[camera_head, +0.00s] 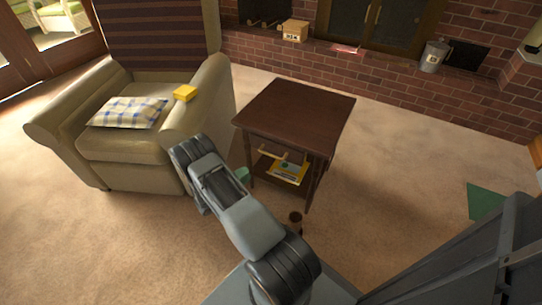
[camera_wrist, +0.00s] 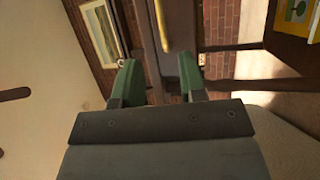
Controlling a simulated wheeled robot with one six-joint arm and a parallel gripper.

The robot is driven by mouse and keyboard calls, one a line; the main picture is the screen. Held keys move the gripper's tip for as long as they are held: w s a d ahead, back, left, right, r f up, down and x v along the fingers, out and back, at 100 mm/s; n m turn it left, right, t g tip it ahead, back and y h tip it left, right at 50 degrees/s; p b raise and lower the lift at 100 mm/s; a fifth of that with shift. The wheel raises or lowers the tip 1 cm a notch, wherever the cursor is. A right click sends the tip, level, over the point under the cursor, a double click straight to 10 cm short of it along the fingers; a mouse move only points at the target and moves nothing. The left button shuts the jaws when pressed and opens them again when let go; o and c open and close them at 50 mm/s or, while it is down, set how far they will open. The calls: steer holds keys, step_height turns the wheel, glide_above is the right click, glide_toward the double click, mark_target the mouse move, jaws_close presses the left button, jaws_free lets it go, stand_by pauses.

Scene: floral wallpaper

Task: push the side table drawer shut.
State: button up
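The dark brown side table (camera_head: 296,108) stands right of the armchair in the head view. A yellow bar-shaped handle (camera_head: 272,155) shows under its top on the near side. The same handle (camera_wrist: 163,25) shows in the wrist view, which is turned sideways, against dark wood. How far the drawer stands out is hard to tell. My gripper (camera_head: 242,175) is near the table's front left leg, below the top and largely hidden by my arm. In the wrist view its green fingers (camera_wrist: 159,78) are apart with nothing clearly held, and the handle appears beyond them.
The lower shelf holds a yellow book (camera_head: 290,172). Open carpet (camera_head: 400,170) lies right of the table.

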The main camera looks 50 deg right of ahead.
mark_target(271, 155)
steer(key=b+x, duration=0.2)
steer(key=x, duration=1.1)
steer(key=shift+d, duration=0.25)
steer(key=shift+c, duration=0.4)
jaws_close()
